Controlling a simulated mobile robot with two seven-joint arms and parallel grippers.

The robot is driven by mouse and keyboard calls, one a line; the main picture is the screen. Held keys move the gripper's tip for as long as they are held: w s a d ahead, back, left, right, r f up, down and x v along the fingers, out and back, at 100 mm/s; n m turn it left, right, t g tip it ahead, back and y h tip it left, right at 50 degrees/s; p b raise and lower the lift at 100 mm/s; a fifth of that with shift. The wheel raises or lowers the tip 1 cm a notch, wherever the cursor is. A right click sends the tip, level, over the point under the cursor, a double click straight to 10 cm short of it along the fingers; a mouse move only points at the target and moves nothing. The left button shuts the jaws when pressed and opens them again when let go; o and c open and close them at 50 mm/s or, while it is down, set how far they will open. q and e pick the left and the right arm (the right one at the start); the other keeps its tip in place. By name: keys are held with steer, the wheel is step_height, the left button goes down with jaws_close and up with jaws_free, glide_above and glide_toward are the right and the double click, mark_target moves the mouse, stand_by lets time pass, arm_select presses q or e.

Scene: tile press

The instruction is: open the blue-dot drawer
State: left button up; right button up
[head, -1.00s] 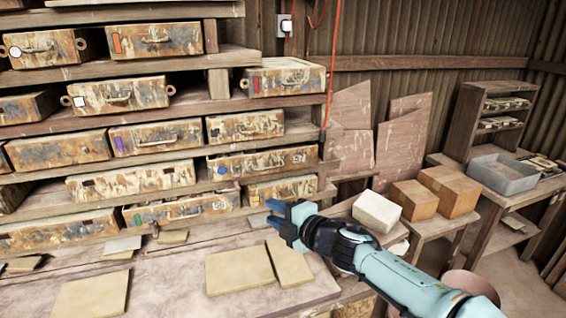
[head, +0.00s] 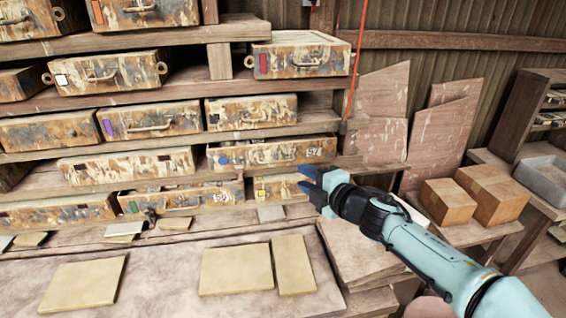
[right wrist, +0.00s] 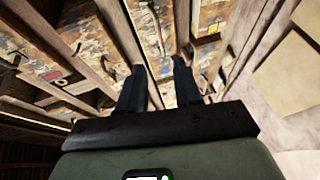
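The blue-dot drawer (head: 290,153) is a rusty, paint-worn drawer in the rack, with a blue dot at the left of its front. It looks shut, and its handle is hard to make out. My right gripper (head: 307,180) is open and empty, just below and in front of the drawer's right part, apparently apart from it. In the right wrist view the blue-dot drawer (right wrist: 148,35) lies beyond my two spread fingers (right wrist: 159,66), its blue dot near the gap between them. My left gripper is not in view.
A yellow-marked drawer (head: 277,189) sits just below, close behind my right gripper. The bench (head: 160,265) in front holds several flat tiles. Cardboard boxes (head: 448,202) stand on a stand at right. A red cord (head: 357,50) hangs beside the rack.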

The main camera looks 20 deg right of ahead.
steer(key=x, duration=1.1)
steer(key=shift+w+a+p, duration=0.15)
steer(key=shift+w+p, duration=0.25)
steer(key=shift+f, duration=0.1)
jaws_close()
stand_by(0.7)
